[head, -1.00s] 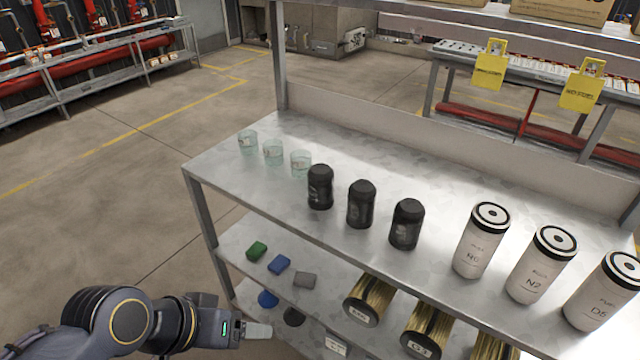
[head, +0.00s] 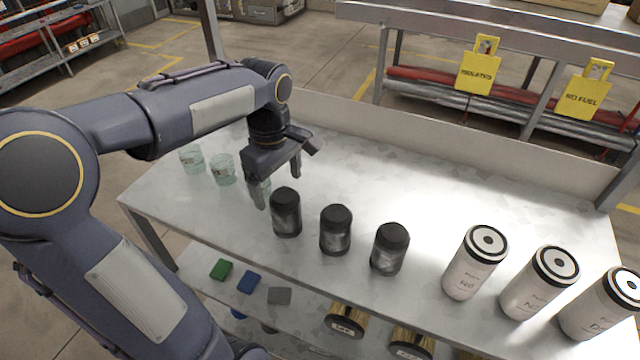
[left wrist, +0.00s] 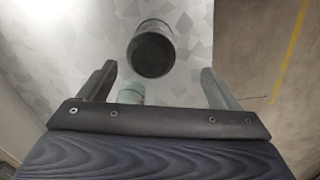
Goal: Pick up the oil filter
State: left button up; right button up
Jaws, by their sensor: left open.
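Three black capped canisters stand upright in a row on the top shelf: the left one (head: 286,213), the middle one (head: 335,230) and the right one (head: 390,249). No name on them can be read, so I cannot tell for sure which is the oil filter. My left gripper (head: 279,180) points down, open and empty, just behind and left of the left canister. In the left wrist view a black canister (left wrist: 153,50) shows ahead, roughly between the fingertips (left wrist: 158,84) but apart from both. My right gripper is not in view.
Tall white cylinders (head: 475,262) stand to the right. The lower shelf holds small coloured blocks (head: 249,282) and gold pleated filters (head: 347,320). The shelf's back middle is clear.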

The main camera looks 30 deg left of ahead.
aim_at(284, 195)
pick_arm(q)
jog(key=shift+w, duration=0.5)
jog(key=shift+f, duration=0.4)
notch_tip(284, 195, down, 7)
jog(key=shift+w+r, duration=0.1)
jog(key=c, duration=1.3)
